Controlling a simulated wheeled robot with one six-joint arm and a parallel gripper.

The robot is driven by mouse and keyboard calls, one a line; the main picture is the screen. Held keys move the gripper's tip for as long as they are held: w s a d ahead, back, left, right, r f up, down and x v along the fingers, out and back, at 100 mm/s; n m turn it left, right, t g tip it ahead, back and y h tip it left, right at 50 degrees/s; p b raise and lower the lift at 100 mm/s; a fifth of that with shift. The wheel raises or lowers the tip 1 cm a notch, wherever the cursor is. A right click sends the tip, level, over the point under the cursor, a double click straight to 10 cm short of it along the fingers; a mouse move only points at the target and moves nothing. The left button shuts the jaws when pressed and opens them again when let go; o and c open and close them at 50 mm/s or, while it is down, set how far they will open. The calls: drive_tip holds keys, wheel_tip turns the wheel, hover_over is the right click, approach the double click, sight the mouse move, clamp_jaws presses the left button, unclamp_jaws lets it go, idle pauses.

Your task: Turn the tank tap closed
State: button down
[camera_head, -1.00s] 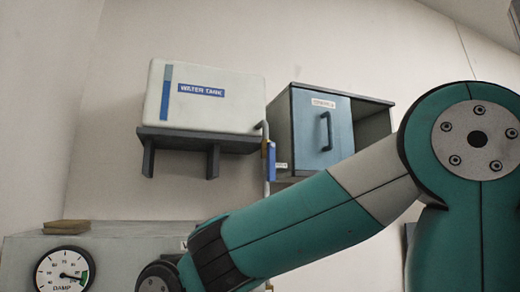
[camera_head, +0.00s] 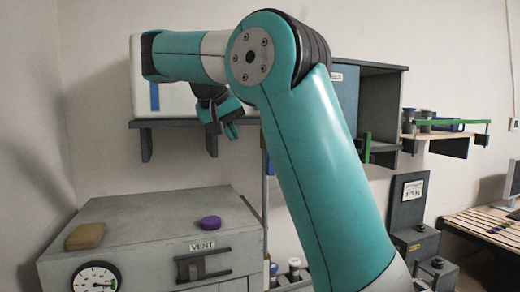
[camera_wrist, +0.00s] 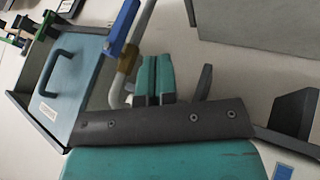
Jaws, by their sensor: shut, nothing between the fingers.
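The tap shows in the wrist view with a blue lever (camera_wrist: 122,30) and a brass-coloured body (camera_wrist: 128,60) on a pale pipe (camera_wrist: 143,22). The lever lies roughly along the pipe. My gripper (camera_wrist: 155,62) is shut and empty, its teal fingers together just beside the tap body, apart from the lever as far as I can tell. In the head view my gripper (camera_head: 230,127) hangs in front of the white water tank (camera_head: 178,102). My arm hides much of the tank and most of the tap there.
A blue-doored cabinet (camera_wrist: 72,85) with a handle is beside the tap. A tank bracket (camera_head: 146,145) juts from the wall. Below stands a grey cabinet (camera_head: 150,225) with a gauge (camera_head: 96,278), a purple knob (camera_head: 210,222) and a tan block (camera_head: 86,236). A shelf (camera_head: 440,138) is at right.

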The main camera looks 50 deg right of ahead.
drive_tip(key=s+d+f, duration=0.1)
drive_tip(key=d+f, duration=0.7)
drive_tip(key=d, duration=0.1)
drive_tip(key=shift+s+d, duration=0.15)
drive_tip(key=shift+d, duration=0.05)
drive_tip(key=shift+f+b, duration=0.1)
drive_tip(key=shift+b, duration=0.3)
